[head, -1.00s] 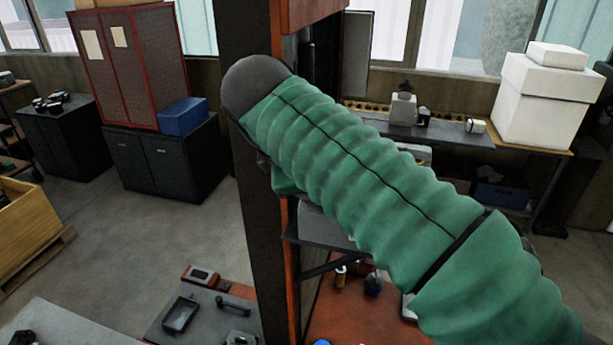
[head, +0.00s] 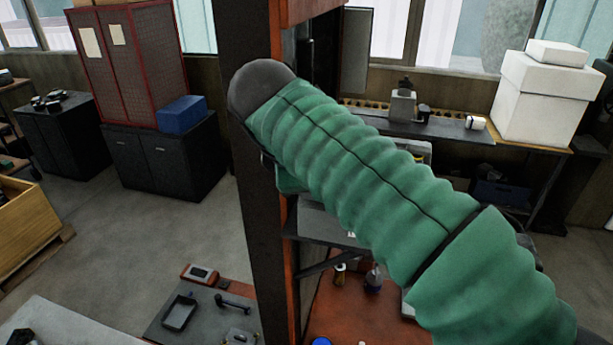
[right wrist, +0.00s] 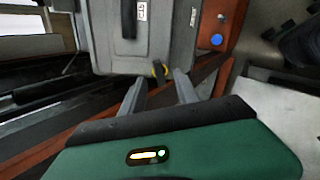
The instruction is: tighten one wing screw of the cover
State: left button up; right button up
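In the right wrist view a grey box-like cover (right wrist: 168,40) with a dark handle stands ahead of my right gripper. In the head view my green-sleeved arm hides most of the work spot. My left gripper is not in view.
A dark and orange post (head: 250,200) stands close beside my arm. A blue round thing (right wrist: 217,40) sits on an orange surface right of the cover. A low grey table (head: 165,320) holds a tray and tools. A bench with white boxes (head: 540,105) is behind.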

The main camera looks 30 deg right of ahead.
jog(key=shift+b+x, duration=0.7)
jog(key=shift+x, duration=1.15)
grip_shut()
jog(key=shift+f, duration=0.15)
dwell(0.4)
jog(key=m+b, duration=0.1)
jog(key=m, duration=0.2)
jog(key=shift+f, duration=0.15)
jog(key=shift+m, duration=0.8)
